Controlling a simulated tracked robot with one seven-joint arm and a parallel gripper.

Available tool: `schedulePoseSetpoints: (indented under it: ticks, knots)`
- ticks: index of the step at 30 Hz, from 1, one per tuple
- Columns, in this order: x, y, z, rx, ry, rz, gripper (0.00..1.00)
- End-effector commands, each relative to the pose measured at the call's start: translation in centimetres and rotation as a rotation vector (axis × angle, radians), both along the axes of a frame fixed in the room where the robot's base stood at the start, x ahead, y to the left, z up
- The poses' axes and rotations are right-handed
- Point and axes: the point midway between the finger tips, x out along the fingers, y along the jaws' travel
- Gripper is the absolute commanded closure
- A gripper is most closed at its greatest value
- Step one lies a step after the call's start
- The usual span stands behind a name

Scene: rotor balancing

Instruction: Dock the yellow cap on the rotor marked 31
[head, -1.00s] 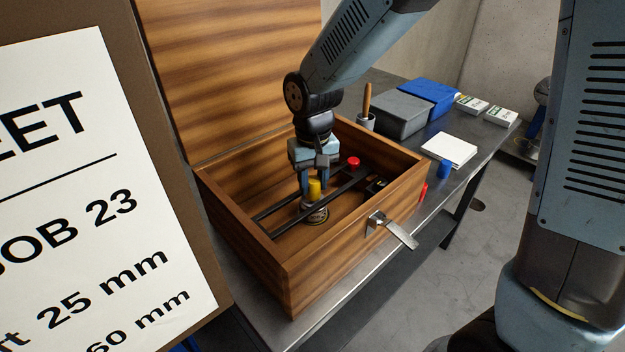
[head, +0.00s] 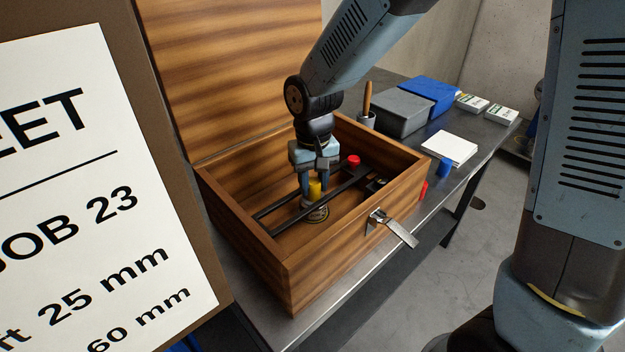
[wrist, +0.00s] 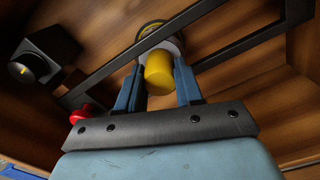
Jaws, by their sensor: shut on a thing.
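The yellow cap (head: 315,188) is between the fingers of my gripper (head: 315,190), inside the open wooden box. The wrist view shows my gripper (wrist: 160,85) shut on the yellow cap (wrist: 160,75), one finger on each side. A rotor (head: 316,214) with a pale, dark-rimmed disc is directly below the cap, and it also shows behind the cap in the wrist view (wrist: 150,29). Its marking is not legible. I cannot tell whether the cap touches the rotor, as the fingers and a rail hide part of the join.
Two dark rails (head: 318,202) cross the wooden box (head: 285,262) close to my fingers. A red knob (head: 353,160) and a black block with a dial (wrist: 30,65) are beside them. The box walls and raised lid surround my gripper. A job sheet (head: 90,190) fills the left foreground.

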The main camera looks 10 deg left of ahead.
Motion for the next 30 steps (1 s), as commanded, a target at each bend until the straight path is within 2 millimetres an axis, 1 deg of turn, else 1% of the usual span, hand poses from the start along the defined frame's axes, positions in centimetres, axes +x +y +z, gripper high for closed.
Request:
schedulePoseSetpoints:
  ticks: [2,3,6,13,16,30]
  knots:
    - [0.0,0.0,-0.1,0.0,0.0,0.0,0.92]
    - [0.0,0.0,-0.2,0.0,0.0,0.0,0.63]
    - [0.0,0.0,-0.2,0.0,0.0,0.0,0.54]
    - [0.0,0.0,-0.1,0.0,-0.001,0.0,0.54]
    - [0.0,0.0,0.2,0.0,-0.001,-0.001,0.54]
    - [0.1,0.0,3.2,0.001,-0.002,-0.001,0.54]
